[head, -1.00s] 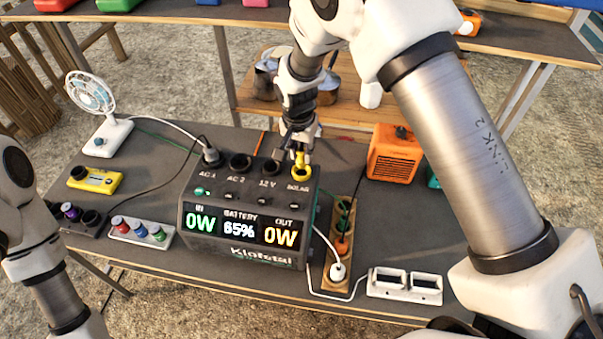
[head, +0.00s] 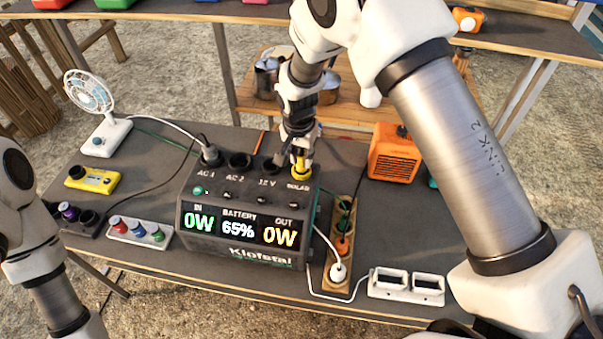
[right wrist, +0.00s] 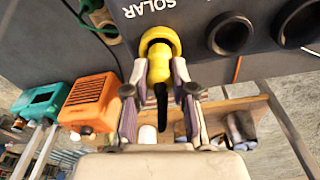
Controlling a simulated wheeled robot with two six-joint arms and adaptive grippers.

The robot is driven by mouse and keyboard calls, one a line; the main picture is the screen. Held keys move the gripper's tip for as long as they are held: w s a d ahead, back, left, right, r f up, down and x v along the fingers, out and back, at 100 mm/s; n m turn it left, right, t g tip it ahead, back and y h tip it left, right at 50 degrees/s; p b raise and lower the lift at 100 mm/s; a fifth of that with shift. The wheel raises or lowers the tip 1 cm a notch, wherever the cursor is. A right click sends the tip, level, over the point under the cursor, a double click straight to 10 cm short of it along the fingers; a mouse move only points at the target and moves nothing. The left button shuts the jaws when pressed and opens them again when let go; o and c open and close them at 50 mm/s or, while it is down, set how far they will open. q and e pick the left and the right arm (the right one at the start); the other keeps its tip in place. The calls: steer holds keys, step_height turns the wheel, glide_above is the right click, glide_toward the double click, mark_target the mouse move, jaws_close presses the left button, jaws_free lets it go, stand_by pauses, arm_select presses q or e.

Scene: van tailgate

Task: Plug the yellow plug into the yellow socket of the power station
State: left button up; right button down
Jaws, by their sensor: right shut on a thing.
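The grey power station (head: 245,222) stands on the dark table, with a row of sockets along its top. The yellow socket (head: 298,176) is at the right end of the row, labelled SOLAR; its yellow ring (right wrist: 160,36) also shows in the right wrist view. My right gripper (head: 302,160) is shut on the yellow plug (right wrist: 159,68), right at this socket. The plug's front end meets the ring and is hidden there, so its depth cannot be told. The display reads IN 0W, battery 65%, OUT 0W. My left gripper is out of view; only its arm shows.
A black plug with a white cable (head: 210,156) sits in AC 1, leading to a white fan (head: 95,105). Right of the station are a power strip (head: 338,281), an orange box (head: 394,155) and a white double-opening block (head: 406,285). A yellow device (head: 94,180) lies left.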

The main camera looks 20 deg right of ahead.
steer(key=shift+f, duration=0.5)
steer(key=c, duration=0.9)
jaws_free()
steer(key=r, duration=0.8)
steer(key=s+a+r, duration=0.1)
steer(key=r, duration=0.3)
steer(key=shift+s, duration=0.1)
